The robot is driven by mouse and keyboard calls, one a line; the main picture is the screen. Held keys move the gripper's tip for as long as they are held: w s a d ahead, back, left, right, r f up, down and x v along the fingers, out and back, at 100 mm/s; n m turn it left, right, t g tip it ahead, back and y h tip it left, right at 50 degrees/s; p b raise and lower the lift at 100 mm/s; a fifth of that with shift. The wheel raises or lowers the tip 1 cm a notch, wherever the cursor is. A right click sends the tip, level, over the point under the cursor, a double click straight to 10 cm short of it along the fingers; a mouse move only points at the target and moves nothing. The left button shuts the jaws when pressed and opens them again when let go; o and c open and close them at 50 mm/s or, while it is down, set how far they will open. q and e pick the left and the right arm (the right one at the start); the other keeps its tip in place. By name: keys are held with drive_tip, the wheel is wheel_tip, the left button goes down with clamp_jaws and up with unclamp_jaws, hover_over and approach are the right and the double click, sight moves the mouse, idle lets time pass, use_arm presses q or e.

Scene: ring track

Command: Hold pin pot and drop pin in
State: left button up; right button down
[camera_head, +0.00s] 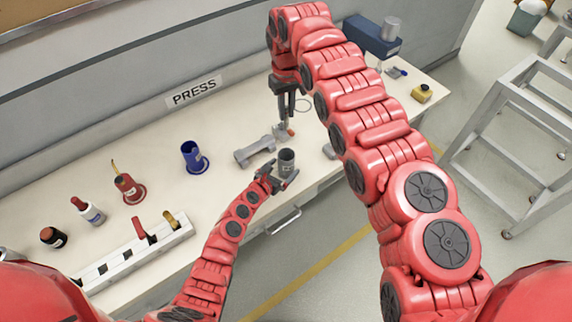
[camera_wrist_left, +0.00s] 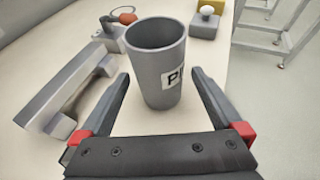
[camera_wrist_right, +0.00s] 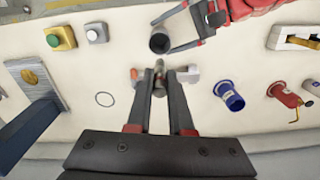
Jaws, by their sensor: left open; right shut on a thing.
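The pin pot is a grey cup with a partly visible white label, upright near the table's front edge in the head view (camera_head: 287,159). It also shows in the left wrist view (camera_wrist_left: 157,85) and right wrist view (camera_wrist_right: 159,42). My left gripper (camera_head: 278,179) is open, its fingers on either side of the pot's near side, with visible gaps. My right gripper (camera_head: 284,117) points down behind the pot and is shut on a small grey pin (camera_wrist_right: 159,68). The pin is beside the pot, not over its mouth. Its lower end is hard to make out.
A grey bar-shaped fixture (camera_head: 254,150) lies left of the pot. A small orange-tipped part (camera_wrist_right: 134,75) is near the right gripper. A blue cup (camera_head: 193,157), a red holder (camera_head: 130,190) and bottles stand left. A yellow button box (camera_head: 421,93) is at the right.

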use_arm(q)
drive_tip(key=shift+x, duration=1.35)
drive_tip(key=shift+r, duration=0.1)
drive_tip(key=c, duration=1.4)
drive_tip(key=shift+o, duration=0.2)
use_arm(e)
drive_tip(key=c, duration=0.7)
unclamp_jaws()
drive_tip(key=shift+c, duration=0.2)
